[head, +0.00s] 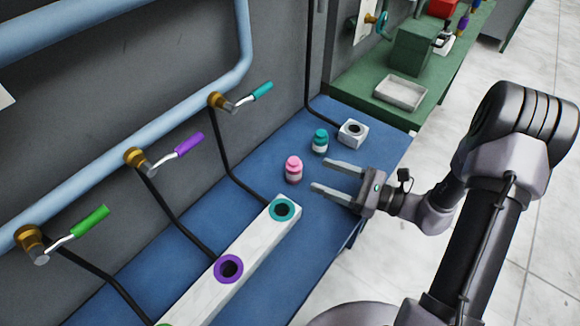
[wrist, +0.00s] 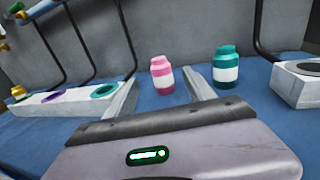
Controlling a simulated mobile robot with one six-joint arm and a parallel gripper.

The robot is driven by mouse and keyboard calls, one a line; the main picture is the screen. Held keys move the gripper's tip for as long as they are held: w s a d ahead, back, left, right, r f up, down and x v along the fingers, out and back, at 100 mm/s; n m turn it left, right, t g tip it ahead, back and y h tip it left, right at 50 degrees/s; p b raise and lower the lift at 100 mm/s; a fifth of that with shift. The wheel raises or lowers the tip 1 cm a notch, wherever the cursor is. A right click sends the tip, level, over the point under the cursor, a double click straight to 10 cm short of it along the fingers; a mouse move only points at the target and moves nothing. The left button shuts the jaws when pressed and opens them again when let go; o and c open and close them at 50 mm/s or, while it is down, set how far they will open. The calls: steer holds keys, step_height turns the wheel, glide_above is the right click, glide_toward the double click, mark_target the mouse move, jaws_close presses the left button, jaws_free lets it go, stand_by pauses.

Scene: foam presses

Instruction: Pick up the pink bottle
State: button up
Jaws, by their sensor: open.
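The pink bottle (head: 293,169) stands upright on the blue bench top, with a white label band. My gripper (head: 318,174) is open and empty, its two fingers pointing left toward the bottle. In the head view the bottle is just beyond the fingertips. In the wrist view the pink bottle (wrist: 162,75) shows ahead, between the two fingers and nearer the right one. I cannot tell the exact gap to it.
A teal bottle (head: 320,141) stands close behind, near a white block with a dark hole (head: 353,133). A long white block with coloured rings (head: 257,240) lies to the left. Black hoses run down the grey wall (head: 130,110).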

mark_target(294, 163)
steer(key=x, duration=0.6)
steer(key=p+x, duration=0.1)
steer(key=x, duration=0.2)
steer(key=shift+w+a+r, duration=0.1)
steer(key=shift+r, duration=0.15)
jaws_close()
